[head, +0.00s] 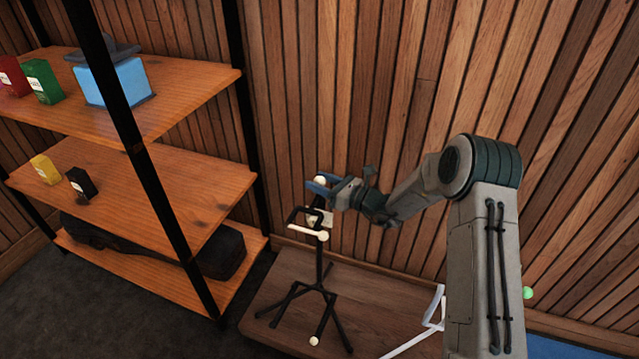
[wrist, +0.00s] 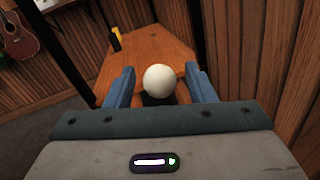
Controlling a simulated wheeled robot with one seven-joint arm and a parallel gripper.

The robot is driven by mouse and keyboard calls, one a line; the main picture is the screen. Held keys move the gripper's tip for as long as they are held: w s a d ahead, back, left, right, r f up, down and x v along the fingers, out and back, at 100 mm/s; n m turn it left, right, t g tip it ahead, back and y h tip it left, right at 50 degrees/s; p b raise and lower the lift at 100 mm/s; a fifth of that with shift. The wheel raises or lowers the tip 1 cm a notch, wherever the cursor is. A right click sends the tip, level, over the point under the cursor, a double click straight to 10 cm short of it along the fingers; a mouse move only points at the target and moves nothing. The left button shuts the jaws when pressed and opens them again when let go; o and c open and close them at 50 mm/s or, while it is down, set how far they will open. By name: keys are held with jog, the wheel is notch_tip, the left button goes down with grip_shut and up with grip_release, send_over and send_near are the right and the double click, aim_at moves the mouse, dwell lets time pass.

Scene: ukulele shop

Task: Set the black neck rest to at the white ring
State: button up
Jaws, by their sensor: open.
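A black stand (head: 319,272) with splayed legs stands upright on a low wooden platform. Its black neck rest (head: 303,213) is a small fork near the top of the post. A white ball knob (head: 320,181) is at the top; it also shows in the wrist view (wrist: 161,79). My gripper (head: 318,185) is open, its blue fingers on either side of the knob, with gaps visible in the wrist view. A cream bar (head: 306,231) crosses the post below the rest. I cannot clearly make out a white ring on the post; my gripper partly covers the area.
The low wooden platform (head: 275,290) carries the stand and a white angled frame (head: 437,310). A wooden shelf unit (head: 200,190) with boxes and a dark case stands at the left. The slatted wall (head: 345,100) is close behind my arm.

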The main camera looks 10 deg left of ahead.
jog(key=shift+a, duration=0.2)
grip_shut()
notch_tip(320, 180, up, 18)
jog(key=p, duration=0.9)
jog(key=shift+p, duration=0.35)
grip_release()
jog(key=v, duration=1.4)
